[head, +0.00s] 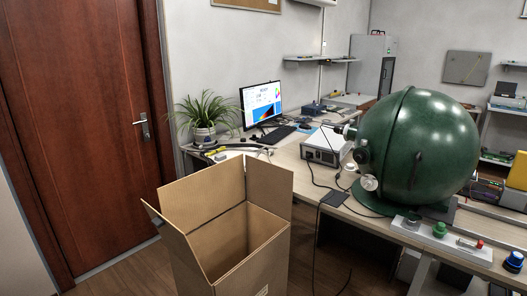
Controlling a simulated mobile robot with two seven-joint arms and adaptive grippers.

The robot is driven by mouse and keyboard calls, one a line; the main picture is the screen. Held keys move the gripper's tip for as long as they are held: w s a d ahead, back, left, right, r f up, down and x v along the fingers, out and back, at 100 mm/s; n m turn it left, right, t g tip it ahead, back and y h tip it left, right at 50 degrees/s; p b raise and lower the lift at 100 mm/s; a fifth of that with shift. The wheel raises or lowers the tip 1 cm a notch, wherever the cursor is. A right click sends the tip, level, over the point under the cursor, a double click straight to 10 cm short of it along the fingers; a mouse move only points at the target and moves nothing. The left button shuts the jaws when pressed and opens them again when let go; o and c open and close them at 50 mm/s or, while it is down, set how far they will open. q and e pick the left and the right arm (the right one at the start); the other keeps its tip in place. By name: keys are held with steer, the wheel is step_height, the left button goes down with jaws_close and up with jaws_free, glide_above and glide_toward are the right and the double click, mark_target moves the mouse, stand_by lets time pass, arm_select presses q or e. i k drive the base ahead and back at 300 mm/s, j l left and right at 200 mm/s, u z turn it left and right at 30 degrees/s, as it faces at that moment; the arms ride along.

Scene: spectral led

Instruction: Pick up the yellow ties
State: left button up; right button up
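A small yellow item (220,156) lies on the left end of the desk, just in front of the potted plant. It is too small for me to tell for certain that it is the yellow ties. Dark curved tools or cables lie around it. Neither of my grippers is in the head view.
An open cardboard box (266,236) stands on the floor before the desk (290,160). A potted plant (203,133), monitor (261,103), grey instrument box (322,148) and large green sphere (425,140) stand on the desk. A brown door (75,130) is at left.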

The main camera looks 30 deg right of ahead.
mark_target(219, 150)
steer(key=i+j+z, duration=0.15)
steer(key=i+z, duration=0.25)
steer(key=i+j+z, duration=0.2)
steer(key=z, duration=0.2)
steer(key=i+j+z, duration=0.5)
steer(key=j+z, duration=0.15)
steer(key=z, duration=0.15)
steer(key=i+j, duration=0.15)
steer(key=j, duration=0.2)
steer(key=i+j+z, duration=0.1)
steer(key=j, duration=0.3)
steer(key=i+j, duration=0.15)
steer(key=j, duration=0.2)
steer(key=i+j+z, duration=0.15)
steer(key=j, duration=0.25)
steer(key=i+j, duration=0.1)
steer(key=j, duration=0.3)
steer(key=i+j+z, duration=0.1)
steer(key=j, duration=0.3)
